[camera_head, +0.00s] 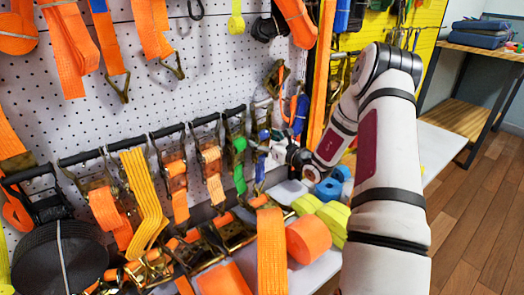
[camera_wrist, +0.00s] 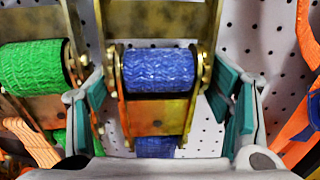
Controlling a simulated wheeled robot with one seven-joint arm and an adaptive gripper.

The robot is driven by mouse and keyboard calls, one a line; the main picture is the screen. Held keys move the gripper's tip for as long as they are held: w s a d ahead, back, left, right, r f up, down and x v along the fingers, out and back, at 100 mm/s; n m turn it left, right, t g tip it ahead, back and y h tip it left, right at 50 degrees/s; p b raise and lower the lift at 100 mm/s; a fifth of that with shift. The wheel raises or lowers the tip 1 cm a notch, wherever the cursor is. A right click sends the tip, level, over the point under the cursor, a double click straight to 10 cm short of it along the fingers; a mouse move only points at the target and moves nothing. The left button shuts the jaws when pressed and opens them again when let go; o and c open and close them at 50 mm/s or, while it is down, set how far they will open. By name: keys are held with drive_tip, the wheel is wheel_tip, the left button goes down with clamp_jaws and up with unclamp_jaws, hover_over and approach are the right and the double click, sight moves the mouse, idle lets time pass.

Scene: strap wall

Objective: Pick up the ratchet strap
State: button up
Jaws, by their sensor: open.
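A ratchet strap with a blue webbing roll in a brass-coloured metal frame (camera_wrist: 158,70) hangs against the pegboard, upright in the wrist view. In the head view it is the blue strap (camera_head: 263,136) at the right end of the hanging row. My gripper (camera_wrist: 162,98) is open, with one teal-padded finger on each side of the blue strap. Gaps show at both sides, wider at the right; whether the left finger touches metal is hard to tell. In the head view my gripper (camera_head: 283,152) is small beside the strap, partly hidden by my arm.
A green ratchet strap (camera_wrist: 32,66) hangs close at the left, beside my left finger. Orange webbing (camera_wrist: 298,125) hangs at the right. Below the row, a shelf holds orange rolls (camera_head: 308,240), yellow rolls (camera_head: 333,218) and blue rolls (camera_head: 328,190).

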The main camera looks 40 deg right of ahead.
sight(262, 129)
drive_tip(key=shift+w, duration=0.1)
clamp_jaws()
drive_tip(key=shift+r, duration=0.1)
drive_tip(key=shift+r, duration=0.15)
drive_tip(key=shift+r+p, duration=0.95)
drive_tip(key=shift+r, duration=0.5)
drive_tip(key=s+d+p, duration=0.2)
drive_tip(key=s+p, duration=0.2)
drive_tip(key=s, duration=1.3)
drive_tip(key=shift+s+d+r+p, duration=0.15)
drive_tip(key=shift+s+d+p, duration=0.15)
drive_tip(key=shift+s, duration=0.1)
